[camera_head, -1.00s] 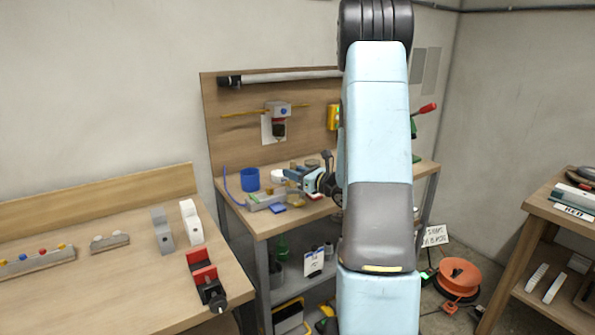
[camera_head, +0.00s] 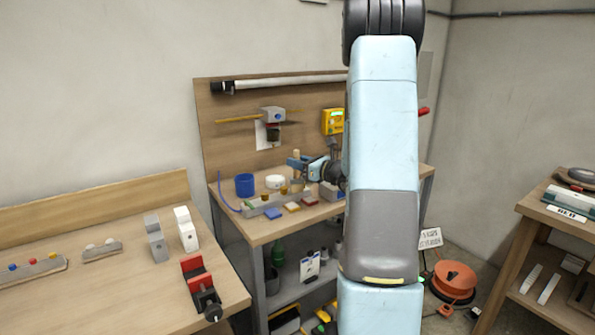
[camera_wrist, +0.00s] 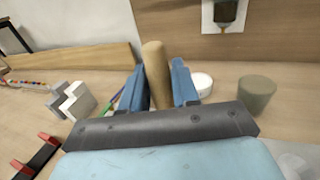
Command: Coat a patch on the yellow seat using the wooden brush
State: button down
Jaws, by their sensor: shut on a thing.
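My gripper (camera_head: 303,164) is above the back workbench, with its blue fingers shut on the upright wooden handle of the brush (camera_head: 297,155). In the wrist view, the brush handle (camera_wrist: 155,72) stands between the two fingers of my gripper (camera_wrist: 157,82). The brush's lower end is hidden there by the gripper body. The yellow seat (camera_head: 292,207) is a small flat square near the bench's front edge, between a blue square (camera_head: 273,214) and a red one (camera_head: 309,201). My gripper is above and behind the seat, apart from it.
A grey rack (camera_head: 258,209) stands just behind the coloured squares. A blue cup (camera_head: 245,185) and a white round container (camera_head: 275,182) stand farther back. A red vise (camera_head: 198,277) sits on the left table.

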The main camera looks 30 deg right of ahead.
aim_at(297, 151)
jog(key=shift+r, duration=1.6)
